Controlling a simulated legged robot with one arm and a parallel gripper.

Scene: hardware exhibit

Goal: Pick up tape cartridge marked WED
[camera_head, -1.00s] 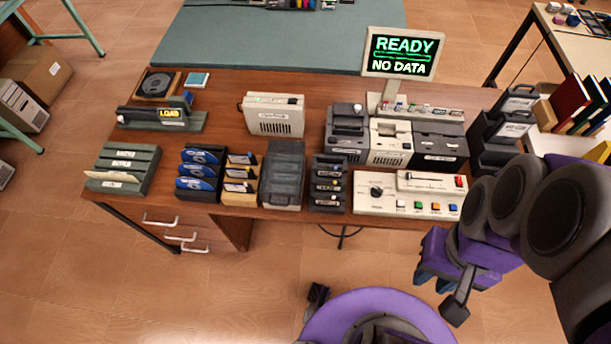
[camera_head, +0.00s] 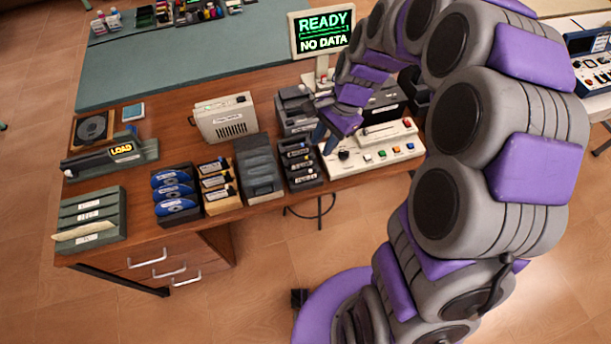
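I cannot read WED on any label at this size. A black rack (camera_head: 301,166) near the table's front edge holds several dark cartridges with small light labels. A tan rack (camera_head: 222,203) to its left holds several dark items with white labels. Which of these holds the WED cartridge I cannot tell. My gripper (camera_head: 322,136) hangs at the end of my arched arm, above the right rear of the black rack and the left end of the beige control panel. It appears apart from the rack. Its fingers are small and partly hidden, so their opening is unclear.
A grey lidded box (camera_head: 259,172) stands between the racks. The beige control panel (camera_head: 372,150) is to the right, with dark drive units behind it. A screen (camera_head: 322,33) reads READY, NO DATA. My arm hides the table's right end. Bare wood shows around the beige drive (camera_head: 224,118).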

